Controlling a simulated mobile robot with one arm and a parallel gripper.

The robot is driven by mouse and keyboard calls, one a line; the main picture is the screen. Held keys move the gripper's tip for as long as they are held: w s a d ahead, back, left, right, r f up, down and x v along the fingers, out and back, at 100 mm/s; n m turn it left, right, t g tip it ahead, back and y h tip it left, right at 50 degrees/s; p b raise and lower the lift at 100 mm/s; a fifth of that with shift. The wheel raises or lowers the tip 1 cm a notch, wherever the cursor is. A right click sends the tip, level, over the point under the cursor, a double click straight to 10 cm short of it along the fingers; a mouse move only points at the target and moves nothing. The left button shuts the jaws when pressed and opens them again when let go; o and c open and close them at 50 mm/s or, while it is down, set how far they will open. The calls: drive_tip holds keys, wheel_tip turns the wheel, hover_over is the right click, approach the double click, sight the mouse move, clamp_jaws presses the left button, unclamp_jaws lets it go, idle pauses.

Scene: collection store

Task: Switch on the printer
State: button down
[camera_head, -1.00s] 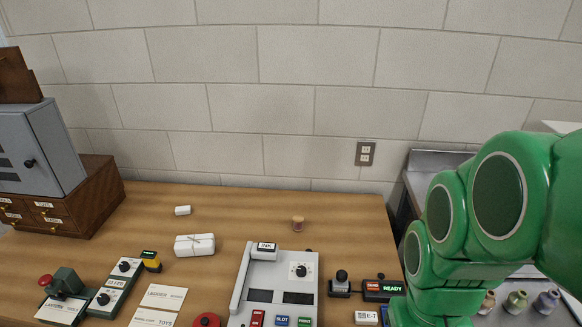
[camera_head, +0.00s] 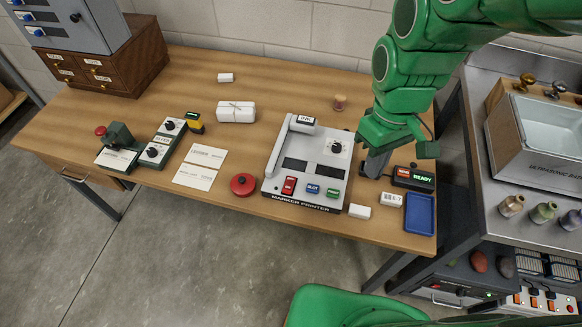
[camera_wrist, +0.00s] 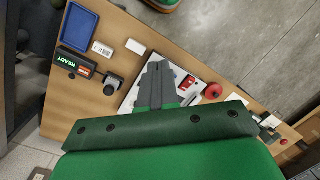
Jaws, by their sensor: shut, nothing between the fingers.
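The marker printer (camera_head: 312,166) is a pale grey machine on the wooden table in the head view. Its front edge carries a red switch (camera_head: 288,186), a blue SLOT button (camera_head: 312,188) and a green button (camera_head: 332,193). I cannot tell the red switch's position.
A lit READY box (camera_head: 413,178), a blue tray (camera_head: 419,214) and a white block (camera_head: 359,211) lie right of the printer. A red round button (camera_head: 243,184) and cards (camera_head: 195,177) lie left. A small spool (camera_head: 339,102) stands behind.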

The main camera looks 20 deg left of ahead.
drive_tip(key=w+a+f+n, duration=0.4)
drive_tip(key=w+a+n, duration=0.15)
drive_tip(key=a, duration=0.45)
drive_tip(key=n, duration=0.4)
hover_over(287, 189)
drive_tip(key=w, duration=0.3)
wheel_tip(287, 189, down, 5)
drive_tip(key=shift+w, duration=0.2)
drive_tip(key=shift+d, duration=0.1)
drive_tip(key=s+f, duration=0.1)
drive_tip(key=f, duration=0.8)
drive_tip(key=s+f, duration=0.1)
drive_tip(key=f, duration=0.3)
drive_tip(key=shift+s+f, duration=0.3)
drive_tip(key=shift+s+f, duration=0.1)
drive_tip(key=shift+s+f, duration=0.15)
drive_tip(key=shift+f, duration=0.1)
drive_tip(key=shift+r, duration=0.1)
